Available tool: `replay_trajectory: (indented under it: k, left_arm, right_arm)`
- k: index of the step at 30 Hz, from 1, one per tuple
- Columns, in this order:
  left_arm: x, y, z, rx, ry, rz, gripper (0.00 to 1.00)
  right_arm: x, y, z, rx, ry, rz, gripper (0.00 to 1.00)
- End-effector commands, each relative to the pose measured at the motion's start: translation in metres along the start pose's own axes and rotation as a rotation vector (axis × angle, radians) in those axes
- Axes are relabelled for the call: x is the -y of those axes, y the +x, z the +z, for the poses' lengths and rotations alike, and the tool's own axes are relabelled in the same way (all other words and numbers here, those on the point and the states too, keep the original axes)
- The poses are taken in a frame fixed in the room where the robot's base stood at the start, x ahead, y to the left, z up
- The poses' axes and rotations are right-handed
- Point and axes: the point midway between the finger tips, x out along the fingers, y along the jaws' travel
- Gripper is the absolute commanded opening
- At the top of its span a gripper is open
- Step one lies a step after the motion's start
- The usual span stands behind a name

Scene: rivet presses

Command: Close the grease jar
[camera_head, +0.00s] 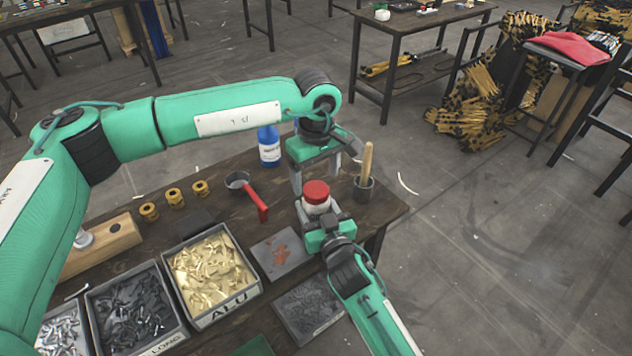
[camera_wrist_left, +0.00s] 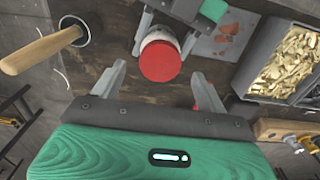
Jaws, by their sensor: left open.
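The grease jar (camera_head: 317,208) is white and upright near the right end of the dark wooden table. Its red lid (camera_head: 316,191) rests on top; I cannot tell how tightly it sits. In the left wrist view the lid (camera_wrist_left: 160,61) shows from above, with the jar's white rim (camera_wrist_left: 158,36) at its upper edge. My right gripper (camera_head: 318,210) has its fingers on either side of the jar and appears shut on it.
A cup with a wooden-handled brush (camera_head: 366,170) stands right of the jar. A red-handled pan (camera_head: 250,195) and blue bottle (camera_head: 269,148) stand to its left. A grey plate with reddish bits (camera_head: 268,262) and bins of rivets (camera_head: 210,272) fill the front left.

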Motion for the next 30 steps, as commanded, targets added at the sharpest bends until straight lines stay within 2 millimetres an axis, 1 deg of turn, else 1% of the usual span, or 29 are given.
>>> replay_trajectory:
  k: [1,6,9,12,18,25,26,27,29,30]
  left_arm:
    - [-0.001,-0.013,-0.001,-0.002,0.000,0.003,0.75]
    - [-0.001,-0.050,-0.001,-0.002,0.000,0.003,0.75]
    - [0.000,-0.067,-0.001,-0.001,0.000,0.001,0.75]
    - [-0.001,-0.080,-0.001,-0.002,-0.001,0.002,0.75]
    - [0.000,-0.090,-0.001,0.000,0.000,0.000,0.75]
    - [0.000,-0.090,-0.001,0.000,0.000,0.000,0.75]
    - [0.000,-0.090,-0.001,0.000,0.000,0.000,0.75]
    - [0.000,-0.090,-0.001,0.000,0.000,0.000,0.75]
    - [0.000,-0.090,-0.001,0.000,0.000,0.000,0.75]
    - [0.000,-0.090,-0.001,0.000,0.000,0.000,0.75]
  right_arm:
    - [0.000,0.000,0.001,0.001,0.000,0.000,0.00]
    - [0.000,0.000,0.001,0.001,0.000,0.000,0.00]
    - [0.000,0.000,0.001,0.001,0.000,0.000,0.00]
    - [0.000,0.000,0.001,0.001,0.000,0.000,0.00]
    - [0.000,0.000,0.001,0.001,0.000,0.000,0.00]
    - [0.000,0.000,0.001,0.001,0.001,0.000,0.00]
    - [0.000,0.000,0.001,0.001,0.000,0.000,0.60]
    - [0.000,0.000,0.001,0.001,0.000,0.000,0.68]
    - [0.000,0.000,0.001,0.001,0.000,0.000,0.79]
    - [0.000,0.000,0.001,0.001,0.000,0.000,0.81]
